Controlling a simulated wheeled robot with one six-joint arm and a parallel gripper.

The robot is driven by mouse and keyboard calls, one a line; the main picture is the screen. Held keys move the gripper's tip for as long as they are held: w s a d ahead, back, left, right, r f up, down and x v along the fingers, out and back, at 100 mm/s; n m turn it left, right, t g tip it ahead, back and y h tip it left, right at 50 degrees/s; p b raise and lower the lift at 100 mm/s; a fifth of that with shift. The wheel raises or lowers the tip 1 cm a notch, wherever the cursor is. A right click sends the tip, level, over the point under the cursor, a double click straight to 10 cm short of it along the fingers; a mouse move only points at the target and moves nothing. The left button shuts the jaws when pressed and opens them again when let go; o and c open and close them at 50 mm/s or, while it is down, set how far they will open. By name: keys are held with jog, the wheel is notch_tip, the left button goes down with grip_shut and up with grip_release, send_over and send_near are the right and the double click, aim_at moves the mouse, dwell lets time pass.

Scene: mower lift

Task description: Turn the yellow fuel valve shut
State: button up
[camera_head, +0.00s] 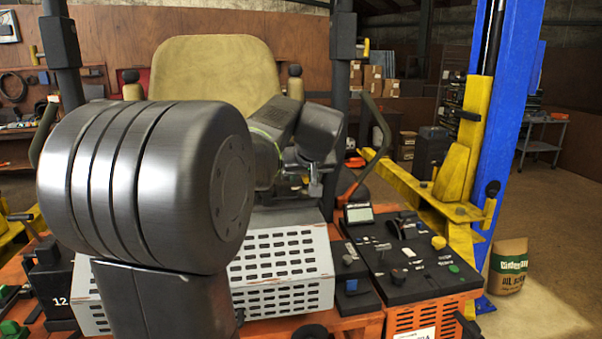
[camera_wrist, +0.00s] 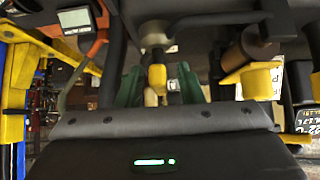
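In the wrist view, a small yellow handle (camera_wrist: 157,76), which looks like the fuel valve, hangs below a pale round fitting. My gripper (camera_wrist: 160,88) shows there as two dark green fingers, one on each side of the handle. Dark gaps show between the fingers and the handle, so the gripper looks open. I cannot tell how deep the handle lies between the fingers. In the head view, my wrist is in front of the seat, and the valve and fingertips cannot be made out there.
A larger yellow part (camera_wrist: 252,79) with a brown cylinder is to the right in the wrist view. The head view shows the tan seat (camera_head: 217,68), a perforated grey cover (camera_head: 282,268), a black control console (camera_head: 400,262) and a blue lift post (camera_head: 510,110).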

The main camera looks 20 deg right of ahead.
jog(key=shift+w+f, duration=0.2)
jog(key=shift+f, duration=0.05)
grip_shut()
